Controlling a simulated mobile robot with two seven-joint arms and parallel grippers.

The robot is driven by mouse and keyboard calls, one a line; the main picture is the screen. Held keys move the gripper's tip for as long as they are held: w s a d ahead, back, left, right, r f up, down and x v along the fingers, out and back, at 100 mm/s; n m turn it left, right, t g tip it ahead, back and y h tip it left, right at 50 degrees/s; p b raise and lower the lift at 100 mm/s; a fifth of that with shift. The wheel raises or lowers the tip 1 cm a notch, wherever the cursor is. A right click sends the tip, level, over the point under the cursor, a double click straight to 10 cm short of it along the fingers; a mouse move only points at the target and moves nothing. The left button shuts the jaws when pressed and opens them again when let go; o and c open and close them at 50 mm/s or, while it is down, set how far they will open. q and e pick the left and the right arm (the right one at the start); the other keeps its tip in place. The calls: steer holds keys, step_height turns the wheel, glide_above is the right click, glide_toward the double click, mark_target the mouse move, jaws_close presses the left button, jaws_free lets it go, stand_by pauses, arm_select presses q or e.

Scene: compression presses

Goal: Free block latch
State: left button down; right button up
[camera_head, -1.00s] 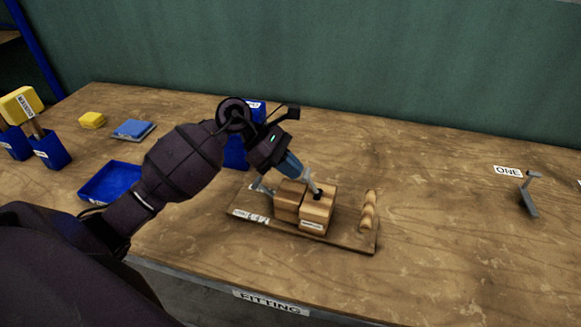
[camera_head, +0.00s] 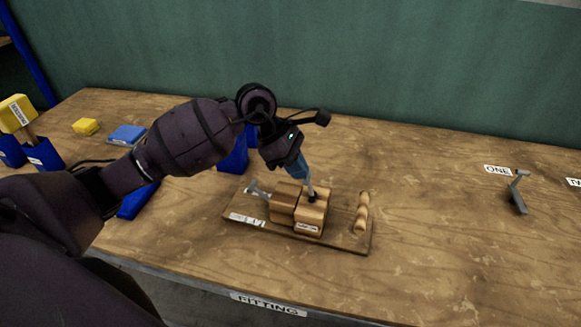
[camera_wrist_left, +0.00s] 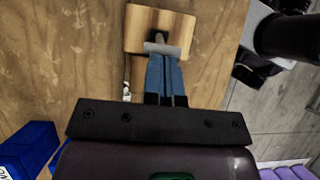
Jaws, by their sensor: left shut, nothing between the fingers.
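A wooden press (camera_head: 240,222) stands on the bench, with two wooden blocks (camera_head: 312,212) side by side on its base board. A grey metal handle (camera_head: 256,190) shows at the left of the blocks, and a turned wooden piece (camera_head: 362,212) stands at the right end. My left gripper (camera_head: 310,190) points down at the top of the right block, at a dark spot there. In the left wrist view its blue fingers (camera_wrist_left: 167,75) are together, with a grey metal piece at their tips over the block (camera_wrist_left: 148,20). Whether the tips touch the latch is hard to tell. My right gripper is not seen.
Blue bins (camera_head: 232,158) stand behind and below my left arm. A yellow block (camera_head: 86,126) and a blue block (camera_head: 127,134) lie at the back left. A small metal bracket (camera_head: 517,192) stands at the right by a ONE label.

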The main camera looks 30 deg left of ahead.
arm_select(q)
steer(key=shift+w+d+r+y, duration=0.2)
steer(key=shift+d+r+y, duration=0.15)
steer(key=shift+d+y, duration=0.5)
steer(key=shift+w+d+g+y, duration=0.1)
steer(key=shift+d+g+y, duration=0.4)
steer(key=shift+y, duration=0.35)
steer(key=shift+w+d+f+b, duration=0.1)
steer(key=shift+d+b, duration=0.5)
steer(key=shift+d, duration=0.45)
steer(key=shift+w+d, duration=0.1)
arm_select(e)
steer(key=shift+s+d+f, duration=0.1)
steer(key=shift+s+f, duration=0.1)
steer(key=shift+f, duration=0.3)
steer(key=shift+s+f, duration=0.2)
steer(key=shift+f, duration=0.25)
arm_select(q)
steer(key=shift+r, duration=0.2)
steer(key=shift+r+p, duration=0.3)
steer(key=shift+r, duration=0.4)
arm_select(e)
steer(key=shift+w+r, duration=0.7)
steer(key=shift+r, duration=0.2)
